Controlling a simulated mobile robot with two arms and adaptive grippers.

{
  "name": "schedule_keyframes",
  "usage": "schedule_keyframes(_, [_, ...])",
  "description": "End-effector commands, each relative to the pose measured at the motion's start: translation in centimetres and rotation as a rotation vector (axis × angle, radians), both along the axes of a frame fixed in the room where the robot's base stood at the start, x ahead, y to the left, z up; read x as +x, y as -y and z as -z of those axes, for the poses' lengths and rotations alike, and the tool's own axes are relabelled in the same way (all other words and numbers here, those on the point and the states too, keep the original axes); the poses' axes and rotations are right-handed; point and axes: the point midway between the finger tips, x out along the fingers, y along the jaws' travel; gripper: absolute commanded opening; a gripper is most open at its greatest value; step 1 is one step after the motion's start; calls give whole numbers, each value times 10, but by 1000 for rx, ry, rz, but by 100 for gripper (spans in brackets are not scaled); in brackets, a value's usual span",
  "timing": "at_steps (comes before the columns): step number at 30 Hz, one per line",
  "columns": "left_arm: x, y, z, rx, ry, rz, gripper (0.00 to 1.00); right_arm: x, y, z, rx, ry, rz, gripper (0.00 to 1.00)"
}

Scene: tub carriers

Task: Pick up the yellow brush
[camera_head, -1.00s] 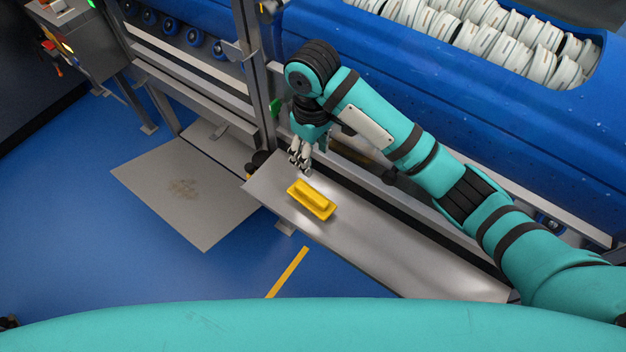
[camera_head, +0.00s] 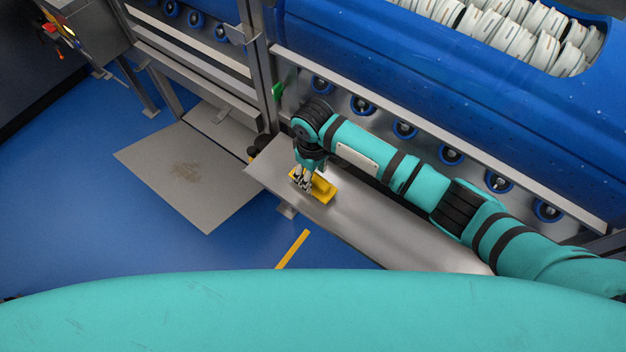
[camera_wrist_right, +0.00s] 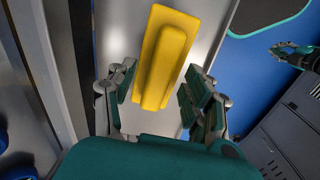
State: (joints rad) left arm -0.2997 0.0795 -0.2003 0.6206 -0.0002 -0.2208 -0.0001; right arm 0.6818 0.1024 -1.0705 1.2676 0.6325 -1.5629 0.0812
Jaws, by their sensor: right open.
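The yellow brush (camera_head: 322,188) lies flat on a grey metal shelf (camera_head: 400,232) in the head view. My right gripper (camera_head: 302,182) is at the brush's left end, close above it, and hides part of it. In the right wrist view the brush (camera_wrist_right: 168,55) has a raised handle along its base. There the right gripper (camera_wrist_right: 160,100) is open, with one finger on each side of the brush's near end. I cannot tell whether the fingers touch it. What looks like my left gripper (camera_wrist_right: 290,50) shows at the right edge of the wrist view; its fingers are too small to judge.
A large blue tub (camera_head: 440,75) filled with white parts stands behind the shelf. Blue rollers (camera_head: 405,129) run along a rail below it. A metal post (camera_head: 255,60) rises left of my right arm. A grey plate (camera_head: 190,175) lies over the blue floor at left.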

Motion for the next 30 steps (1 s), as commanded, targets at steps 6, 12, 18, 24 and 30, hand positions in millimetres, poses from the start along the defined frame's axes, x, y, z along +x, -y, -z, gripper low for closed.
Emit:
schedule_keyframes(6, [0, 0, 0, 0, 0, 0, 0, 0, 0, 13, 0, 1, 0, 52])
schedule_keyframes(12, [0, 0, 0, 0, 1, 0, 0, 0, 0, 12, 0, 1, 0, 45])
schedule_keyframes(18, [0, 0, 0, 0, 1, 0, 0, 0, 0, 12, 0, 1, 0, 19])
schedule_keyframes(24, [0, 0, 0, 0, 1, -1, 0, 0, 0, 12, 0, 1, 1, 0])
schedule_keyframes(30, [0, 0, 0, 0, 1, -1, 0, 0, 0, 12, 0, 1, 0, 0])
